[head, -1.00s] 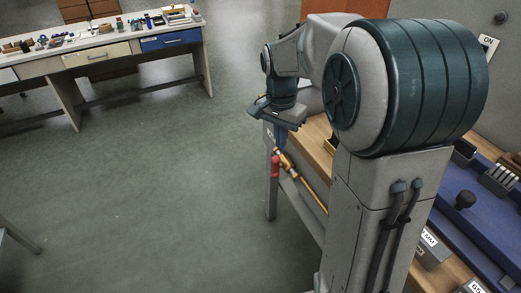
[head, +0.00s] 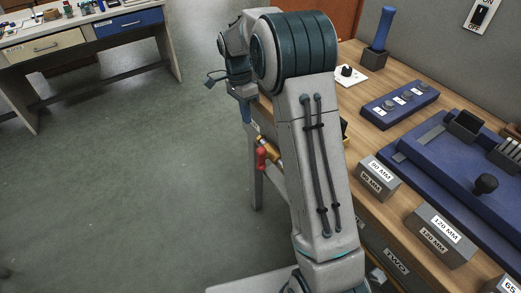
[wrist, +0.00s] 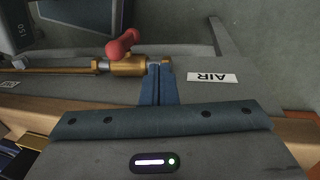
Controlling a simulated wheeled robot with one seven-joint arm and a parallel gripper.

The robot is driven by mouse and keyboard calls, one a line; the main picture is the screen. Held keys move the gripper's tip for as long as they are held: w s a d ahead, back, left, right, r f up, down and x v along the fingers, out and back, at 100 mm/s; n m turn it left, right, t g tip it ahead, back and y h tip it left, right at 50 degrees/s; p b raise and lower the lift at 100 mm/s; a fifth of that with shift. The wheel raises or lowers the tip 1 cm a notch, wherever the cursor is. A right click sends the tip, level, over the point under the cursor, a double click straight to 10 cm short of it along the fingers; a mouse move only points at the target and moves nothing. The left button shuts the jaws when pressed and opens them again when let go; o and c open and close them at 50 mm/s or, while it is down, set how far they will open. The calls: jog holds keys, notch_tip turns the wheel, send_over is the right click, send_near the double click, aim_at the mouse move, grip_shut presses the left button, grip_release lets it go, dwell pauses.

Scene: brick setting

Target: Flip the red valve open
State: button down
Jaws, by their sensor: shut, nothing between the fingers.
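The red valve handle (wrist: 124,44) sits on a brass valve body (wrist: 128,67) in a brass pipe along the bench's front side. In the wrist view the handle points slantwise away from the pipe. In the head view the red handle (head: 262,158) hangs below the brass fitting, beside the bench leg. My gripper (wrist: 160,67) is shut, its blue fingers together and empty. Its tips are at the right end of the valve body, to the right of the handle; I cannot tell whether they touch the brass. In the head view my gripper (head: 246,112) is just above the valve.
A white AIR label (wrist: 211,78) is right of the valve. The wooden bench (head: 395,145) carries a blue button box (head: 400,104), grey blocks (head: 441,236) and a blue tray. A second table (head: 85,40) stands far left. The floor between is clear.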

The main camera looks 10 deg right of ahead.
aim_at(261, 159)
jog(key=s+d+f+b, duration=0.1)
jog(key=s+f, duration=0.4)
jog(key=f, duration=0.6)
jog(key=shift+s+d+f+b, duration=0.15)
jog(key=shift+s+d+b, duration=0.15)
jog(key=shift+b, duration=0.1)
